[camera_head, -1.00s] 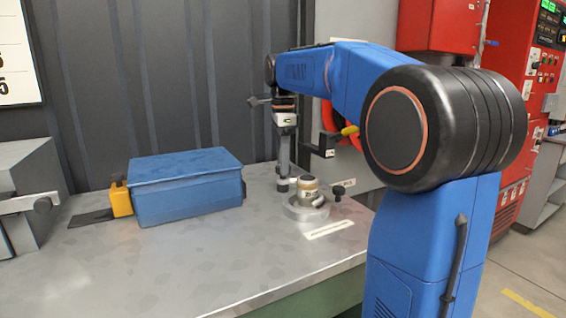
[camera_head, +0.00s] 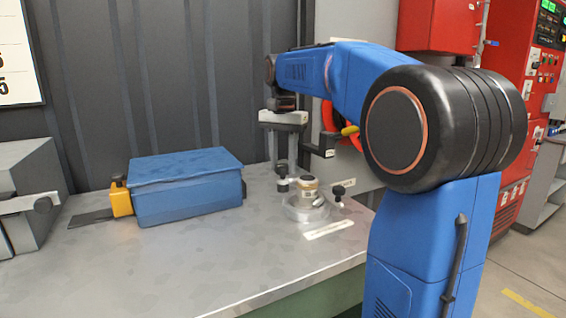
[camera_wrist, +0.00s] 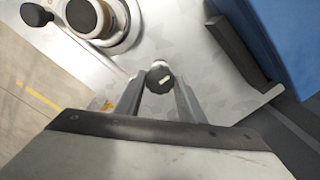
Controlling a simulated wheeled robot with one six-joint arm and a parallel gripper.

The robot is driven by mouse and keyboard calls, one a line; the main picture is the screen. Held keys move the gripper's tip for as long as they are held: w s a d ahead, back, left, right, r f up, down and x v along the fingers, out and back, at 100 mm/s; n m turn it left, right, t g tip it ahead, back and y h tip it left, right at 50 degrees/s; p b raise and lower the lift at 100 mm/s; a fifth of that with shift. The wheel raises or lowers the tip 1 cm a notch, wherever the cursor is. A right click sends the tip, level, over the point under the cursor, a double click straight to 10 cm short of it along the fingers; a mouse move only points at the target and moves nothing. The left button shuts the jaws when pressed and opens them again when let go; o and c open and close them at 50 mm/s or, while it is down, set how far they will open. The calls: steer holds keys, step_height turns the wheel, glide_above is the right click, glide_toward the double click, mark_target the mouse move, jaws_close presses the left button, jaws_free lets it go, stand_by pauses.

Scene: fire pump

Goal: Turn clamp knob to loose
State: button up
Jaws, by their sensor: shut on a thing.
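The clamp knob (camera_wrist: 160,77) is a small dark knob with a white mark on top, standing beside the ring fixture. My gripper (camera_wrist: 158,82) points down at it, with a fingertip on each side, shut on it. In the head view my gripper (camera_head: 283,182) is at the left side of the fixture, and its fingers partly hide the knob.
A second black knob (camera_head: 338,190) sticks out on the fixture's right. A blue box (camera_head: 188,192) with a yellow latch stands to the left on the metal table (camera_head: 240,265). A label plate (camera_head: 328,230) lies in front of the fixture. The table's front is clear.

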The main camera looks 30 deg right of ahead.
mark_target(283, 165)
steer(key=n, duration=0.4)
steer(key=shift+n, duration=0.3)
steer(key=n, duration=1.5)
stand_by(0.4)
steer(key=o, duration=1)
steer(key=shift+o, duration=0.2)
step_height(283, 165, up, 18)
steer(key=shift+f, duration=0.25)
